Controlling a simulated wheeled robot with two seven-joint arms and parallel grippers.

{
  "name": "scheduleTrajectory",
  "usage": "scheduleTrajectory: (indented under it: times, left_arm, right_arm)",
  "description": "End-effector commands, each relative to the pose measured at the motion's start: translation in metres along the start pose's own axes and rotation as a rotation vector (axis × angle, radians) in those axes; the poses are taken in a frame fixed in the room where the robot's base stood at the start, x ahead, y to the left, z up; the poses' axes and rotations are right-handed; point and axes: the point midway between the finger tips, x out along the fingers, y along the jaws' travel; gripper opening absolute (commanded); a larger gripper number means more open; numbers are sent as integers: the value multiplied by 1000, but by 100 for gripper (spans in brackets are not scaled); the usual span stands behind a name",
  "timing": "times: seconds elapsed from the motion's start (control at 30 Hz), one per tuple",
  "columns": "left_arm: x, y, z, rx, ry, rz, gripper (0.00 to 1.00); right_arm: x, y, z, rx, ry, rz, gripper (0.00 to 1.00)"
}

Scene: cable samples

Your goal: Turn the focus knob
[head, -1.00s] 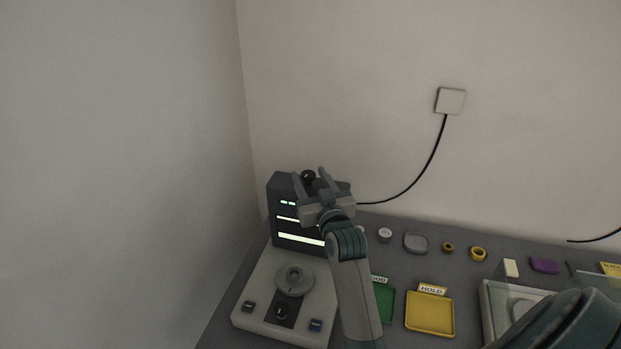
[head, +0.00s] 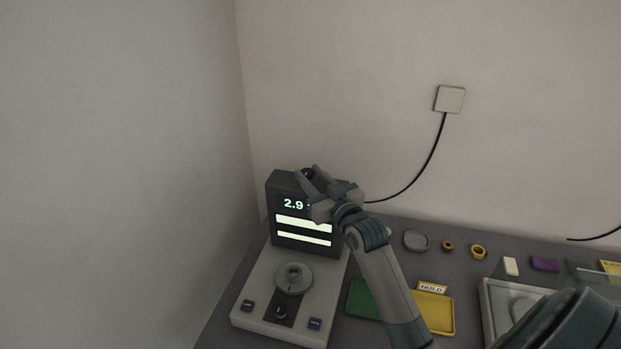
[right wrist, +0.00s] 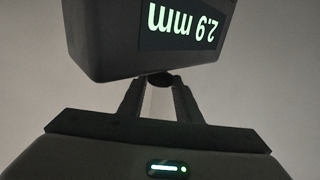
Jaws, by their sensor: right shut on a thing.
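The measuring device (head: 253,306) stands at the left end of the table, with an upright dark display head (head: 274,240). The lit screen reads "2.9" above two bright bars, and "2.9 mm" shows upside down in the right wrist view (right wrist: 183,22). The dark focus knob (head: 307,172) is at the top of the head; in the right wrist view the knob (right wrist: 160,80) sits at the head's edge. My right gripper (head: 308,175) is shut on the knob, one finger on each side, tilted. Part of the knob is hidden by the fingers. My left gripper is not in view.
The device's base carries a round grey stage (head: 294,279), a dark dial (head: 281,313) and two buttons. Green (head: 362,300) and yellow (head: 441,318) trays lie to its right, partly behind my arm. A wall cable runs behind the head.

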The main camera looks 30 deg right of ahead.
Motion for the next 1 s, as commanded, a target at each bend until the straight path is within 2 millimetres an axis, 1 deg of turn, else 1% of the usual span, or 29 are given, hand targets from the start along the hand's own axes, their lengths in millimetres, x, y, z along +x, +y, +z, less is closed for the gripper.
scheduleTrajectory:
  times: [0.07, 0.63, 1.0]
  left_arm:
    - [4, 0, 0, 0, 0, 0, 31]
    - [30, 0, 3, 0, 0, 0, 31]
    - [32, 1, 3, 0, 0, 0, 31]
  right_arm:
    - [0, 2, -3, -7, 9, -24, 8]
    - [1, 5, -4, -6, 11, -198, 8]
    - [0, 5, -5, 0, 6, -224, 8]
